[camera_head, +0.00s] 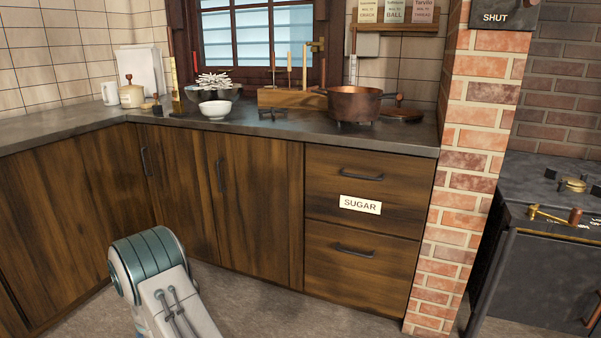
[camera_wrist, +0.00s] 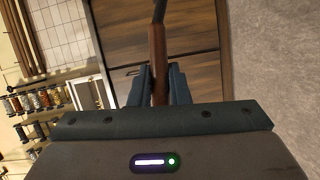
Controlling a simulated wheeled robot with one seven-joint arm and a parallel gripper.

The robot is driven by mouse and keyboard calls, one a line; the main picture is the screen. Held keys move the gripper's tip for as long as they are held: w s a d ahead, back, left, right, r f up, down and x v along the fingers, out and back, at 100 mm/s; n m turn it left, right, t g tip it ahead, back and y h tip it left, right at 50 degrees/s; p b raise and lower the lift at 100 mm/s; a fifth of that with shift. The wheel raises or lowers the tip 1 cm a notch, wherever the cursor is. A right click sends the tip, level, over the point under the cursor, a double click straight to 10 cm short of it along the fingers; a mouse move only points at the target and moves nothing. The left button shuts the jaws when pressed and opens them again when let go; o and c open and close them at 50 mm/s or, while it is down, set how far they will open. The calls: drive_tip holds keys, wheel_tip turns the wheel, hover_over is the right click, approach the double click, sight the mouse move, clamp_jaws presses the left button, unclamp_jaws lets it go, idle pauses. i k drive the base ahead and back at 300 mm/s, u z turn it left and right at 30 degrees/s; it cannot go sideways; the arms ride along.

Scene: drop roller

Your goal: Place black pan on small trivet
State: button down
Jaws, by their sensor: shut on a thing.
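In the wrist view, my gripper (camera_wrist: 160,80) is shut on a brown wooden handle (camera_wrist: 158,48) with a dark rod running up out of the frame. I take this to be the handle of the black pan; the pan's body is out of view. The gripper does not show in the head view, where only part of my arm is seen at the lower left. I cannot make out the small trivet for certain. A copper pot (camera_head: 353,104) on the counter stands on small dark feet, which may be a stand.
The dark counter (camera_head: 275,127) also holds a white bowl (camera_head: 215,109), a wooden rack (camera_head: 292,98) and a round brown lid (camera_head: 401,115). A brick pillar (camera_head: 460,185) separates it from a dark stove (camera_head: 535,180) at right. Wooden cabinets front the floor.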

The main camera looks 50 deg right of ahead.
sight(273, 113)
drive_tip(key=z, duration=1.15)
